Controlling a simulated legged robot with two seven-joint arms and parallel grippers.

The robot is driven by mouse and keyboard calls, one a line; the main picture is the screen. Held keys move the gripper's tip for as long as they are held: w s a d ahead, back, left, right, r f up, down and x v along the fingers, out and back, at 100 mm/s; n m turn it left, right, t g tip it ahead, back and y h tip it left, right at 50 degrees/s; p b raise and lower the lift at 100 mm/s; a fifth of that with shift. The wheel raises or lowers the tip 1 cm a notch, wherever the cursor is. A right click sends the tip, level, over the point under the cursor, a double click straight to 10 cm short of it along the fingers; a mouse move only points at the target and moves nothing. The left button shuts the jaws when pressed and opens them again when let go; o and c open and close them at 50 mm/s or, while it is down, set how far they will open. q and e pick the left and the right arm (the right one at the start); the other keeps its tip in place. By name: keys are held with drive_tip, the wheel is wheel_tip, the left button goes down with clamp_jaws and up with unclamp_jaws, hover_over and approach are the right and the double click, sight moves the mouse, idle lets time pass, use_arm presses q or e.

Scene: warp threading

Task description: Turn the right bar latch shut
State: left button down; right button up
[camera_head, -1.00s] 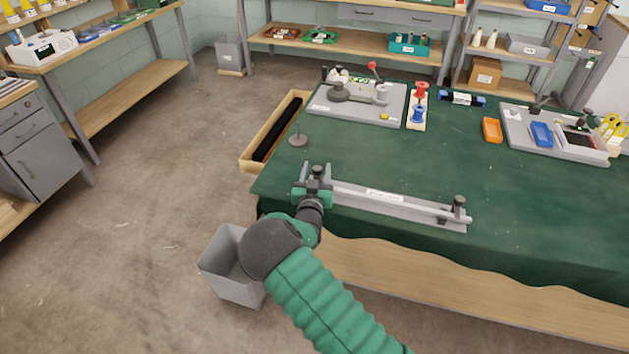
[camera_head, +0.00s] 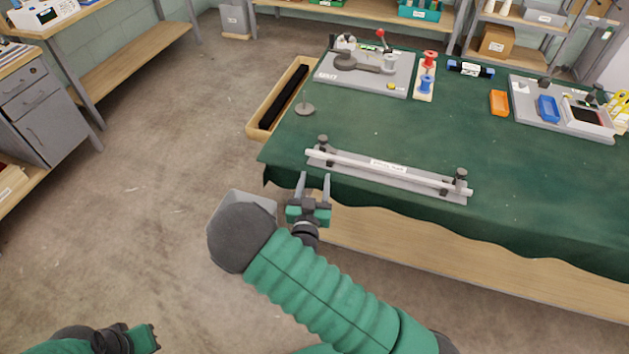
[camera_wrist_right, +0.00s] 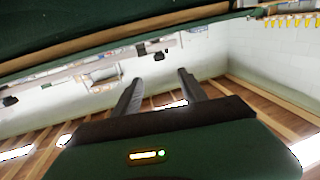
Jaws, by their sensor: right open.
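The bar fixture is a grey base plate (camera_head: 425,189) with a pale labelled bar (camera_head: 350,160) lying along it, on the front edge of the green-covered table. The right latch (camera_head: 461,178) is a dark knob at the bar's right end. The left latch (camera_head: 323,143) is a similar knob at the left end. Whether either is turned shut is too small to tell. My right gripper (camera_head: 314,178) is open and empty, in front of the fixture's left end and apart from it. Its spread fingers show in the right wrist view (camera_wrist_right: 157,82). My left gripper (camera_head: 147,338) shows partly at the bottom left; its jaws are unclear.
Grey boards with tools, red and blue spools (camera_head: 427,78) and an orange tray (camera_head: 499,103) stand farther back. The green cloth between is mostly clear.

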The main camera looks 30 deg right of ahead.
sight(324, 142)
drive_tip(key=d+f+n+y, duration=0.1)
drive_tip(key=s+d+f+n+y+b, duration=0.1)
drive_tip(key=d+f, duration=0.1)
drive_tip(key=d+f+n+y+b, duration=0.1)
drive_tip(key=d+f, duration=0.1)
drive_tip(key=shift+s+d+f+y, duration=0.1)
drive_tip(key=shift+s+d+y, duration=0.05)
drive_tip(key=shift+s+y, duration=0.25)
wheel_tip(324, 142, up, 6)
drive_tip(key=n+t+y, duration=0.2)
drive_tip(key=t+y, duration=0.1)
drive_tip(key=shift+m+h, duration=0.3)
drive_tip(key=x, duration=1)
drive_tip(key=d+b+x, duration=0.1)
drive_tip(key=x, duration=0.4)
drive_tip(key=shift+f, duration=0.1)
drive_tip(key=shift+w, duration=0.35)
clamp_jaws()
